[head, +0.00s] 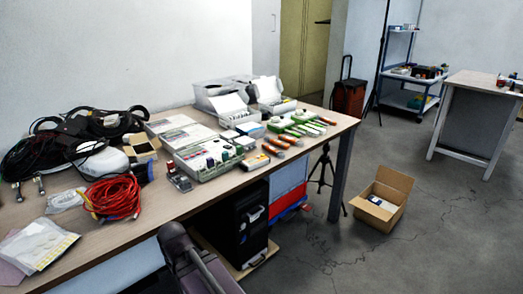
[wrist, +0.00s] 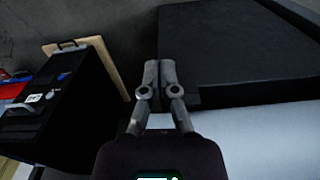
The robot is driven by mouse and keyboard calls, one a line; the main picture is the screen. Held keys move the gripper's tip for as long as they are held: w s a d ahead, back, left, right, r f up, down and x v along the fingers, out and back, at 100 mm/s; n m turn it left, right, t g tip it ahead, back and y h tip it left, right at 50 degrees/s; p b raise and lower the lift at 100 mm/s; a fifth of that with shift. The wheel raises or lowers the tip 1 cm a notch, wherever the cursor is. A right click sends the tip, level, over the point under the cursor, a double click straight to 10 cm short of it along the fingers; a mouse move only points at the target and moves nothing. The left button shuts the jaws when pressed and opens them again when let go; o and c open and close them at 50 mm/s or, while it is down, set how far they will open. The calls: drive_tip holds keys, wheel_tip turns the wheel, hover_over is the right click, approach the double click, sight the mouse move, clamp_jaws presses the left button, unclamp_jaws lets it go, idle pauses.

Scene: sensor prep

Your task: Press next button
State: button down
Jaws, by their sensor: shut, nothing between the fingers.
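A grey-white device with several knobs and terminals (head: 208,157) sits on the wooden table in the head view. No button marked "next" can be made out on it or elsewhere at this size. My gripper (wrist: 157,72) shows in the wrist view with its two fingers together, shut and empty. It is not over the device there; dark surfaces fill the view around it. My gripper's fingers cannot be made out in the head view.
The table (head: 120,240) bears cables, a red cable coil (head: 115,196), boxes, and green and orange tools. A black case (head: 250,218) stands beneath it and also shows in the wrist view (wrist: 70,100). An open carton (head: 380,199) stands on the floor at right.

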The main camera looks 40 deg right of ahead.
wheel_tip(320, 180, up, 16)
drive_tip(key=w+p, duration=0.2)
drive_tip(key=p, duration=1.3)
wheel_tip(320, 180, up, 16)
drive_tip(key=m+t+y+p, duration=0.2)
drive_tip(key=m+t+p, duration=0.5)
drive_tip(key=t+p, duration=0.25)
hover_over(263, 155)
drive_tip(key=shift+s+r+g+p, duration=0.1)
drive_tip(key=shift+s+g+p, duration=0.05)
drive_tip(key=shift+g+p, duration=0.15)
wheel_tip(263, 155, down, 9)
drive_tip(key=b, duration=0.8)
drive_tip(key=shift+r+b, duration=0.1)
drive_tip(key=shift+b, duration=0.25)
drive_tip(key=shift+f+b, duration=0.8)
